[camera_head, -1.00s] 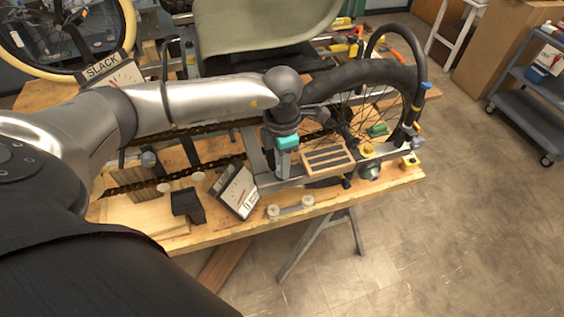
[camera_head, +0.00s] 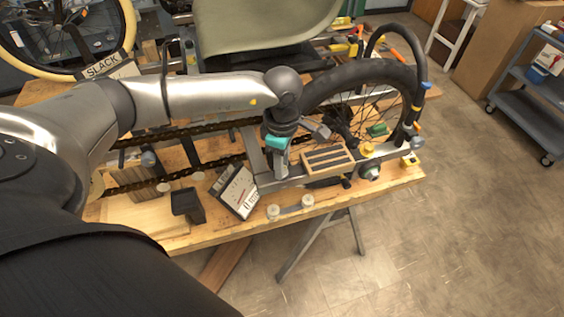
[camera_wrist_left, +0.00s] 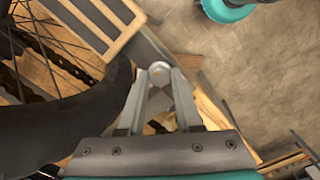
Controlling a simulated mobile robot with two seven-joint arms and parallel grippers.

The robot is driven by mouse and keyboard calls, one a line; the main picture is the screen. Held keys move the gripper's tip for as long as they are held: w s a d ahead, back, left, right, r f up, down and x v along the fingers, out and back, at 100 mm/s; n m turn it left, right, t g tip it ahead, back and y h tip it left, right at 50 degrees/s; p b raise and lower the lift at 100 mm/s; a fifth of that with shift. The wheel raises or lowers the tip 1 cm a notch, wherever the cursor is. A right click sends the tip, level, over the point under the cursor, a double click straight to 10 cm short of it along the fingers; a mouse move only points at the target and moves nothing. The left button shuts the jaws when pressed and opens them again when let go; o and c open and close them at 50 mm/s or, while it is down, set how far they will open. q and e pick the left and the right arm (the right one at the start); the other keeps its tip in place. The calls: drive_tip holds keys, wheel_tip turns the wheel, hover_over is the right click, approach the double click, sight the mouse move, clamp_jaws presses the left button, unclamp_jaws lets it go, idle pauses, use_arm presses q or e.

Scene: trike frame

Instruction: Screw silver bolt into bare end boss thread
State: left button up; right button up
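My left gripper (camera_head: 318,130) hangs over the trike frame, beside the slotted wooden tray (camera_head: 328,158). In the left wrist view its two grey fingers (camera_wrist_left: 160,78) converge at their tips on a small pale silver piece, which looks like the silver bolt (camera_wrist_left: 160,68). The bolt's shaft is not clear. The frame's metal rail (camera_head: 385,151) runs along the bench past the tray. I cannot make out the bare end boss thread. A teal and dark round part at the top of the wrist view may belong to my right arm; no right fingers show.
The black tyre (camera_head: 375,72) stands close behind the gripper and fills the left of the wrist view (camera_wrist_left: 65,130). Open floor lies right of the bench.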

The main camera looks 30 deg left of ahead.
use_arm(q)
drive_tip(key=shift+o, duration=0.7)
drive_tip(key=n, duration=1.2)
clamp_jaws()
drive_tip(key=m, duration=1.2)
